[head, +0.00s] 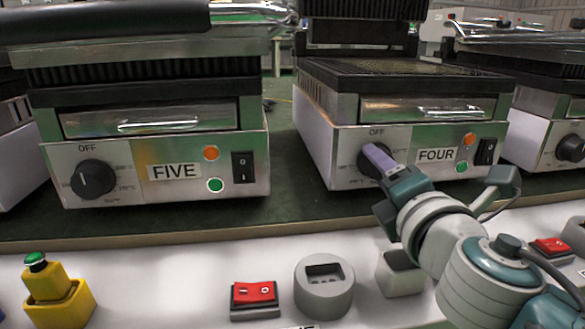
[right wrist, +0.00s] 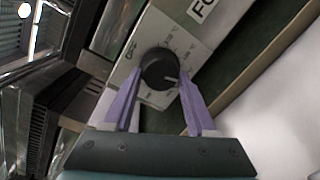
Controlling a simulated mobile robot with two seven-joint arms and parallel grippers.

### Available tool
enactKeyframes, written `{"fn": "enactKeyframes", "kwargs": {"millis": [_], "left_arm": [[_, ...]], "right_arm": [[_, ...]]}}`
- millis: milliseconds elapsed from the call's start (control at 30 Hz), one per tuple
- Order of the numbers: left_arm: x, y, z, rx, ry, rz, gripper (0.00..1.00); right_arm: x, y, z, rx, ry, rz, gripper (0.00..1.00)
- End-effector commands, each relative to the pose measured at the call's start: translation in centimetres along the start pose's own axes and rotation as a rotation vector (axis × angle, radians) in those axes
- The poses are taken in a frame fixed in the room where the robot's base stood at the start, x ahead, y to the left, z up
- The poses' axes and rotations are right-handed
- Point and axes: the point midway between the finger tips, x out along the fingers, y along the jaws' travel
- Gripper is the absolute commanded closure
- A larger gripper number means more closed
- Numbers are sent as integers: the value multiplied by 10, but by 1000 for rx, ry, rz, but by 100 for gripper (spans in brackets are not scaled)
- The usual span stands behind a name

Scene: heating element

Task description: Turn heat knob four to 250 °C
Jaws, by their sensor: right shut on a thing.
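Heat knob four (head: 366,165) is a black round dial on the front panel of the grill labelled FOUR (head: 436,155). My right gripper (head: 378,158) reaches it from the lower right, and its purple fingers cover part of the dial in the head view. In the right wrist view the knob (right wrist: 159,69) sits between the two finger ends, and the gripper is shut on it. The knob's light pointer mark points toward the lower right there, away from the OFF label. The scale number at the pointer is too small to read. My left gripper is not in view.
Grill FIVE (head: 175,171) stands to the left with its own knob (head: 93,180). Another grill's knob (head: 571,148) is at the right edge. In front are a red switch (head: 254,293), a grey round socket (head: 324,288) and a yellow block with a green button (head: 55,290).

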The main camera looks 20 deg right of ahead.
Motion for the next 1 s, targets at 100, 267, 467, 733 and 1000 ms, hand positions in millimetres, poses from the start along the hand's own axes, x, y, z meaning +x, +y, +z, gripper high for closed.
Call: {"fn": "enactKeyframes", "kwargs": {"millis": [100, 267, 467, 733, 1000], "left_arm": [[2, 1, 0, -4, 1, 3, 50], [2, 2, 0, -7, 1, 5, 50], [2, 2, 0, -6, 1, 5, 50], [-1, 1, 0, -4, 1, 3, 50], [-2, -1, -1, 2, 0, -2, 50]], "right_arm": [[0, 0, 0, 115, 9, -3, 99], [0, 1, 1, 266, 21, -7, 99], [0, 2, 2, 450, 36, -13, 99], [0, 3, 3, 654, 54, -19, 99], [0, 3, 4, 775, 65, -22, 99]]}}
